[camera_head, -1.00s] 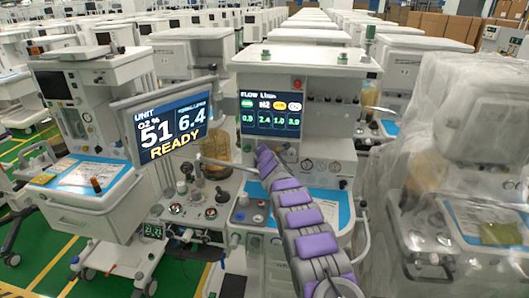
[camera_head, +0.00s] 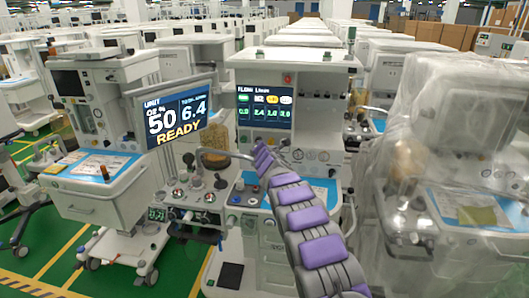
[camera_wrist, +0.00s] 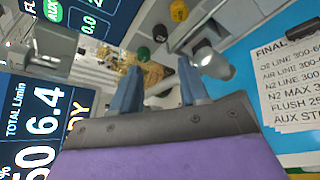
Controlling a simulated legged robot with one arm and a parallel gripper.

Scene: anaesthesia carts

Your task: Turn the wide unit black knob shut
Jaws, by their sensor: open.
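The wide unit (camera_head: 300,62) is the white machine in the middle, with a flow screen (camera_head: 263,107) on its front. In the wrist view, a small round black knob (camera_wrist: 159,33) stands on a grey panel between a green knob (camera_wrist: 143,54) and a yellow-olive knob (camera_wrist: 179,10). My gripper (camera_wrist: 160,82) is open, with its two blue-grey fingers apart and nothing seen between them. The black knob lies beyond the fingertips, apart from them in the picture. In the head view, my purple-banded arm reaches to just below the flow screen; the fingers and the black knob cannot be made out there.
A tilted screen reading READY (camera_head: 178,112) stands left of my arm; it is also close on the left in the wrist view (camera_wrist: 35,125). A shiny metal cylinder (camera_wrist: 212,62) is right of the fingers. A printed sheet (camera_wrist: 288,75) lies on blue. Plastic wrap (camera_head: 450,130) covers the right machine.

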